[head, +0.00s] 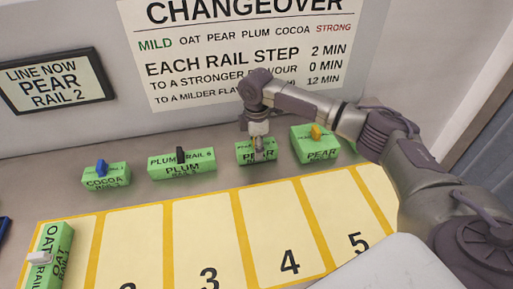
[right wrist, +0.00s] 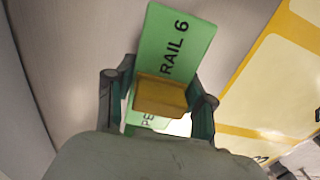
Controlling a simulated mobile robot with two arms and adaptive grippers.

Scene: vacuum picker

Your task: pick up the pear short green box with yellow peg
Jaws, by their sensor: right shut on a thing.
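The short green pear box (head: 243,156) stands at the back of the counter, just behind the numbered slots. Its yellow peg is mostly hidden by my right gripper (head: 258,152) in the head view. In the right wrist view the yellow peg (right wrist: 160,95) sits between the two fingers of my right gripper (right wrist: 160,104), which is shut on it. The box top (right wrist: 180,35) reads "RAIL 6" there. I cannot tell whether the box is clear of the counter. My left gripper is not in view.
A larger green pear box (head: 316,152) with an orange-yellow peg stands close on the right. To the left are a plum box (head: 182,169) with a black peg and a cocoa box (head: 106,183) with a blue peg. An oat box (head: 62,240) lies front left.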

